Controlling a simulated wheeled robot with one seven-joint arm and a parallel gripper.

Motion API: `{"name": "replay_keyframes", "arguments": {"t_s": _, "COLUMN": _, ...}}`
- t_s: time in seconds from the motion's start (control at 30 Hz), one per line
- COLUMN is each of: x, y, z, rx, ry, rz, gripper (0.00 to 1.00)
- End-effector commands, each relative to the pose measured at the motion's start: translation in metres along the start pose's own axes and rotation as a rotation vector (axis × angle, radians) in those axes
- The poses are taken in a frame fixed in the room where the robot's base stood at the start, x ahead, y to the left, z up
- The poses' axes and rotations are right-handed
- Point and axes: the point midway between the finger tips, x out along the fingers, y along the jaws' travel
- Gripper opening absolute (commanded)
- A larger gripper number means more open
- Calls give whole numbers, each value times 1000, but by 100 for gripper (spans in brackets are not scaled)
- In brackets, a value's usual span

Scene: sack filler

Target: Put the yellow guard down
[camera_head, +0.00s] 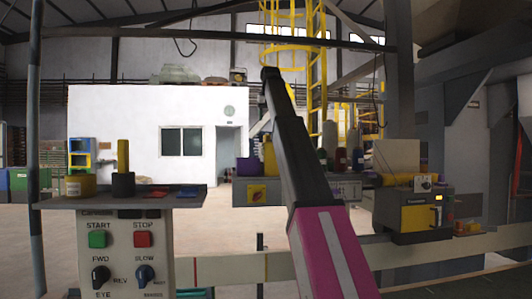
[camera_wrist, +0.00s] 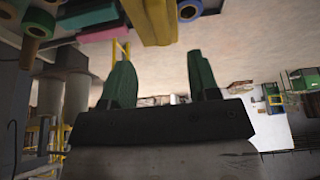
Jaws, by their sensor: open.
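My gripper (camera_wrist: 162,80) is open in the wrist view, with two green fingers apart and nothing between them. In the head view my arm reaches up through the middle, and the fingers cannot be made out. A yellow panel (camera_head: 418,217), possibly the yellow guard, is at the front of a dark machine (camera_head: 440,198) on the right. In the wrist view a yellow piece (camera_wrist: 157,25) shows at the top edge, beyond the fingers and apart from them. I cannot tell whether it is the same thing.
At left, a control box (camera_head: 120,250) with START and STOP buttons carries a dark shelf (camera_head: 190,198) holding a yellow bin (camera_head: 78,187) and a dark cup (camera_head: 123,186) with a yellow upright. A middle shelf (camera_head: 248,192) holds bottles (camera_head: 340,160). A pale rail (camera_head: 220,266) crosses in front.

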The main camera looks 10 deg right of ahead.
Motion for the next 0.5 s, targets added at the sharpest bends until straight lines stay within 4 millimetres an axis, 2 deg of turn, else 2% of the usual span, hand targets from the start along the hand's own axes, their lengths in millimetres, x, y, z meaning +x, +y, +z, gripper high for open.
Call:
{"name": "replay_keyframes", "arguments": {"t_s": 0.2, "x": 34, "y": 0, "z": 1, "rx": 2, "ry": 0, "rz": -1, "gripper": 55}}
{"name": "replay_keyframes", "arguments": {"t_s": 0.5, "x": 56, "y": 0, "z": 0, "rx": 3, "ry": 2, "rz": -1, "gripper": 55}}
